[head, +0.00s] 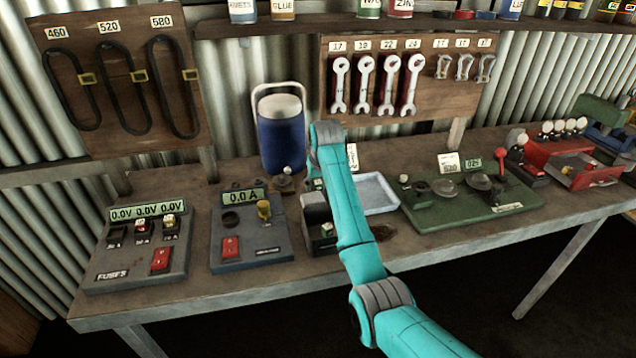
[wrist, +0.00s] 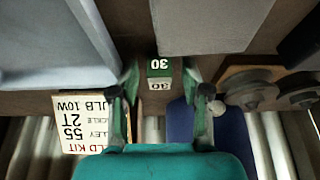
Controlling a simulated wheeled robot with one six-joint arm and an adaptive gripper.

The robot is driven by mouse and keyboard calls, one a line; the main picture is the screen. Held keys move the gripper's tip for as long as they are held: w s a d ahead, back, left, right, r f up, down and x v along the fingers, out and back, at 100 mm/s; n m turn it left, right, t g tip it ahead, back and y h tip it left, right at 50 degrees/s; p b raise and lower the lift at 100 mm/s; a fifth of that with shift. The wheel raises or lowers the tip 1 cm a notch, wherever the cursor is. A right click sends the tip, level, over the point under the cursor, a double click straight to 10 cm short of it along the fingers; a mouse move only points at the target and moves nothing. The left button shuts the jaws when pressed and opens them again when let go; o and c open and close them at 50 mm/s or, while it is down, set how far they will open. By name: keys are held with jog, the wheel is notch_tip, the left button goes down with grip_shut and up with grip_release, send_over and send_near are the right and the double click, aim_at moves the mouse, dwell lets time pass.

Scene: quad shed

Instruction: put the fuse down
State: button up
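A small green and white fuse marked 30 (wrist: 159,68) shows in the wrist view between and just beyond the fingertips of my gripper (wrist: 160,88). The two fingers stand apart, with a clear gap on each side of the fuse. The fuse seems to be over or on the brown bench; I cannot tell whether it touches it. In the head view my arm hides most of the gripper. The fuse panel (head: 133,262) at the left of the bench (head: 235,292) has several fuse positions, a red switch and a display reading 0.0V three times.
A grey-topped box (wrist: 212,22) and a pale blue tray (wrist: 40,45) flank the fuse. A printed card (wrist: 85,125) stands beside the gripper, a blue jug (head: 281,138) behind. A meter panel (head: 248,246) reads 0.0 A. A green board (head: 470,210) lies right.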

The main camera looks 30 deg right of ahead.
jog(key=v, duration=1.1)
jog(key=shift+r, duration=0.65)
jog(key=shift+c, duration=1.1)
jog(key=shift+g, duration=0.6)
jog(key=x, duration=0.7)
jog(key=w+x, duration=0.1)
jog(key=x, duration=0.3)
jog(key=c, duration=0.7)
jog(key=shift+r, duration=0.1)
